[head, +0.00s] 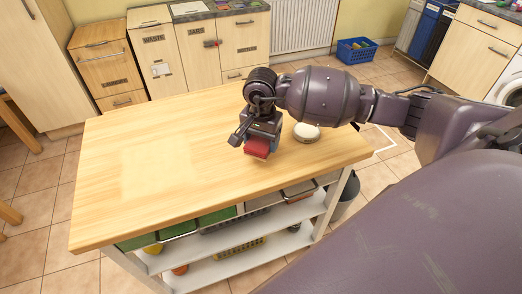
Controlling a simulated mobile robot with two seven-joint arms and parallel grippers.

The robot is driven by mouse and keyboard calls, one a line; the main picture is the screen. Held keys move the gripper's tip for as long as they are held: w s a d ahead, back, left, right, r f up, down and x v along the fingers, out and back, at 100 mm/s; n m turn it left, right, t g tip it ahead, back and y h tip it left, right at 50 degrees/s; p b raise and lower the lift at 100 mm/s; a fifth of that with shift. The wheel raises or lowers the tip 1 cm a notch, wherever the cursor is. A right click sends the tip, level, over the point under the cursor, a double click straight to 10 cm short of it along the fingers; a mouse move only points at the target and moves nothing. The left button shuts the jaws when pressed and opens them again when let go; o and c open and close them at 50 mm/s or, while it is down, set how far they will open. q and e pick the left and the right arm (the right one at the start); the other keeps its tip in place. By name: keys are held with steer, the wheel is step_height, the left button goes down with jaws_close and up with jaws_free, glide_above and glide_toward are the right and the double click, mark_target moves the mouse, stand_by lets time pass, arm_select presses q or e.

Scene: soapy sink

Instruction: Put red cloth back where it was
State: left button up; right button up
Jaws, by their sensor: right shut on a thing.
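The red cloth (257,147) shows as a small folded red block at the tip of my right gripper (250,143). My right gripper points down over the right part of the wooden island top (150,150) and is shut on the cloth. I cannot tell whether the cloth touches the wood. My right arm comes in from the right and hides part of the top. My left gripper is not in view.
A round white object (306,132) sits on the top just right of my right gripper. The left and middle of the top are clear. Shelves with green bins (217,215) are below the front edge. A blue basket (356,50) stands on the floor behind.

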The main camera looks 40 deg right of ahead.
mark_target(261, 140)
steer(key=shift+f, duration=2.1)
steer(key=shift+f, duration=0.2)
steer(key=o, duration=0.9)
steer(key=shift+r, duration=6.25)
